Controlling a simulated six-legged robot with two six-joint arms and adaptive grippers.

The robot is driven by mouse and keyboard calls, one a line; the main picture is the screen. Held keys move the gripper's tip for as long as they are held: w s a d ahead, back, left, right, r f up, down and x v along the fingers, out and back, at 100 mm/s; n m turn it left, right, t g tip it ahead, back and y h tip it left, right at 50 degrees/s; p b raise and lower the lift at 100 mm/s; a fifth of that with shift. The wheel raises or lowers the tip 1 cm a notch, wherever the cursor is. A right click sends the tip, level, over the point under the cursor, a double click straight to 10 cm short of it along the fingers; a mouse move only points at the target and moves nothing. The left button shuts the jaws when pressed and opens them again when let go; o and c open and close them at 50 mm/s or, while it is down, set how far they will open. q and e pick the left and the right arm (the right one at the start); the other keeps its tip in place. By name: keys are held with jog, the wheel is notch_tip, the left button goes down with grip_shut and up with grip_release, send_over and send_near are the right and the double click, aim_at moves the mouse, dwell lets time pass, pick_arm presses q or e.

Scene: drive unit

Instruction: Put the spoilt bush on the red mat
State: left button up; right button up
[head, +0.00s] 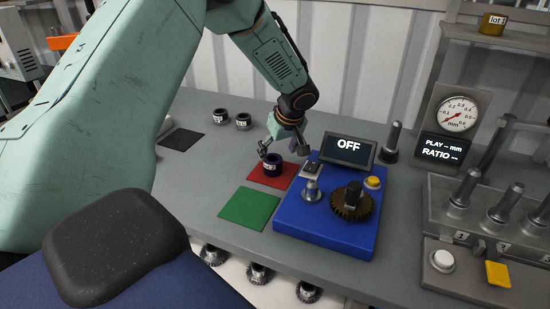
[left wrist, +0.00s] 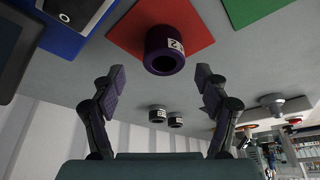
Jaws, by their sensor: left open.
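A dark purple bush (head: 272,168) with a white label stands on the red mat (head: 268,181), near the mat's back part. In the left wrist view the bush (left wrist: 163,50) shows its hollow end and a label reading 2, with the red mat (left wrist: 125,32) under it. My left gripper (head: 284,152) is just behind and above the bush. Its two fingers (left wrist: 160,82) are spread apart, with nothing between them and a gap to the bush. My right gripper is not in view.
Two other labelled bushes (head: 221,116) (head: 243,121) stand further back, near a black mat (head: 181,140). A green mat (head: 248,208) lies empty in front. The blue drive unit (head: 325,232) with a gear (head: 352,203) and an OFF screen (head: 349,148) stands close on the right.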

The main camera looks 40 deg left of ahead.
pick_arm(q)
jog(key=v, duration=0.7)
jog(key=shift+s+a, duration=0.15)
